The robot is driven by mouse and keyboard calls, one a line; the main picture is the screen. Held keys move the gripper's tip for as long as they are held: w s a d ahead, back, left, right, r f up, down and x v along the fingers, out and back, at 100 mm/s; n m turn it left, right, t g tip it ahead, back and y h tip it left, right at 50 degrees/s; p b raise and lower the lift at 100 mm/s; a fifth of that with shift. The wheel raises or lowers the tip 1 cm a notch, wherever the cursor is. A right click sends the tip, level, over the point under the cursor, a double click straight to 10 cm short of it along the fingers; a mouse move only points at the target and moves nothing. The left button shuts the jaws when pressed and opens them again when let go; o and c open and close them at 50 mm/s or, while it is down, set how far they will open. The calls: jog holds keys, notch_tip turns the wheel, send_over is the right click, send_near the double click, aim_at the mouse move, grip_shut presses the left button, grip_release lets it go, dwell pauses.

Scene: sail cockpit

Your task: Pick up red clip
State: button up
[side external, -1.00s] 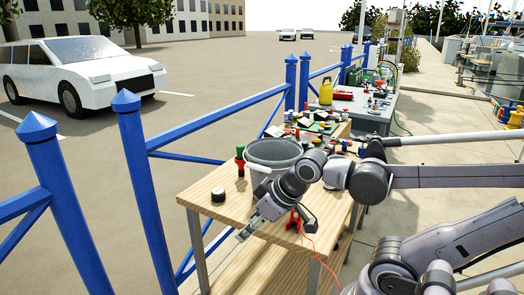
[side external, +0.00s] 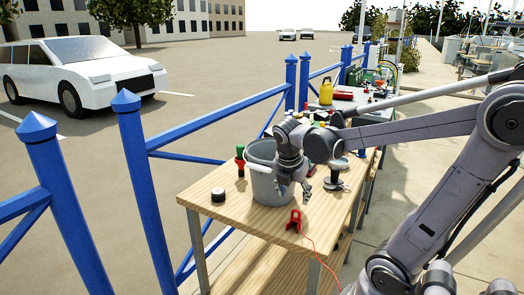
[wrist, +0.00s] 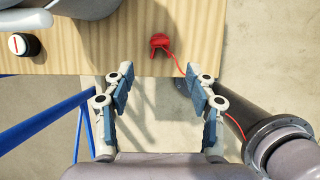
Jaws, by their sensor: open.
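The red clip (side external: 294,220) lies on the wooden table near its front edge, with a thin red cord running from it over the edge. In the wrist view the red clip (wrist: 160,42) shows near the table edge, ahead of the fingertips and about midway between them. My gripper (side external: 296,200) is open and empty, above the table beside the grey bucket and a little behind the clip. In the wrist view my gripper (wrist: 158,76) has its two fingers wide apart, with nothing between them.
A grey bucket (side external: 265,185) stands on the wooden table (side external: 232,225), close to my gripper. Blue railings (side external: 150,190) run along the left.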

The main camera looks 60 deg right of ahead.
aim_at(296, 210)
jog(key=shift+n, duration=0.4)
jog(key=shift+d+x, duration=0.1)
jog(key=shift+x, duration=1.4)
jog(key=shift+d+x, duration=0.15)
jog(key=shift+x, duration=3.75)
jog(key=shift+w, duration=0.1)
jog(key=c, duration=1.1)
